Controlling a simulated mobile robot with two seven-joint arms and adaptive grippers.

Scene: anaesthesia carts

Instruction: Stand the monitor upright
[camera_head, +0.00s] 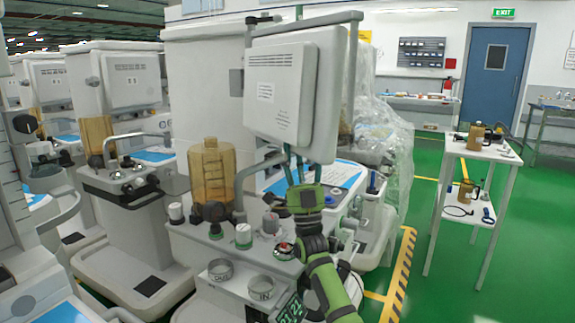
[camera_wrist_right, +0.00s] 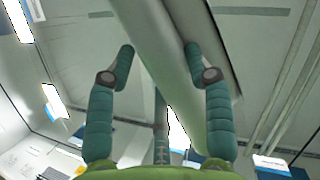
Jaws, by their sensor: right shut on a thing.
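The monitor (camera_head: 281,98) is a pale grey panel with labels on the side facing me. It stands high on the anaesthesia cart (camera_head: 219,262) at the centre, leaning slightly. My right gripper (camera_head: 301,168) reaches up from below to the monitor's lower edge. In the right wrist view its two fingers (camera_wrist_right: 160,50) lie on either side of a long pale edge of the monitor (camera_wrist_right: 168,75), shut on it. The exact finger contact is partly hidden in the head view. My left gripper is not in view.
An amber canister (camera_head: 212,170) stands left of the monitor on the same cart, with knobs and gauges below. More carts crowd the left (camera_head: 125,80). Plastic-wrapped equipment (camera_head: 385,150) is behind right. A white trolley (camera_head: 490,152) stands farther right, with free green floor around it.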

